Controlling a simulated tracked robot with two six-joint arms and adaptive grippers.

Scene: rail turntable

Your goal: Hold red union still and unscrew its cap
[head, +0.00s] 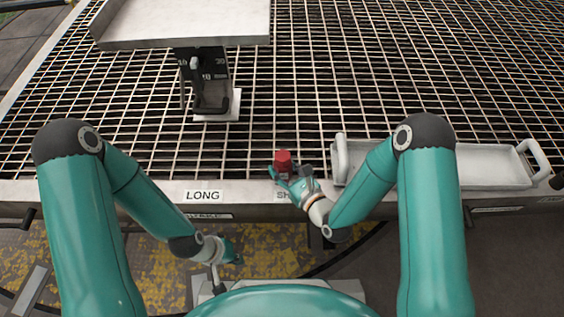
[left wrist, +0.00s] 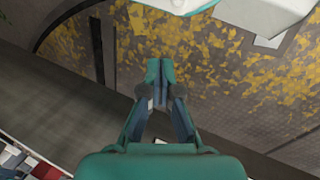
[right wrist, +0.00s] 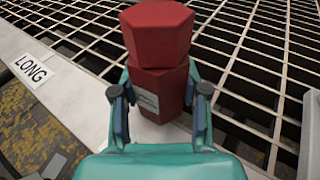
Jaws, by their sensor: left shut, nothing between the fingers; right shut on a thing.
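The red union (head: 283,163) stands upright at the front edge of the grating, by the partly covered "SH..." label. In the right wrist view its lower body (right wrist: 158,92) sits between the fingers of my right gripper (right wrist: 160,104), which is shut on it. Its wider hexagonal cap (right wrist: 157,32) sits on top, above the fingers. My left gripper (head: 231,254) is shut and empty, low in front of the table edge and away from the union. In the left wrist view its fingertips (left wrist: 160,72) are together over the yellow-patched floor.
A "LONG" label (head: 203,196) is on the front rail to the left. A pale tray with raised handles (head: 490,165) lies on the right. A stand with a numbered dark face (head: 207,92) and a metal plate (head: 180,22) is at the back left. Bare grating (head: 330,90) lies between.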

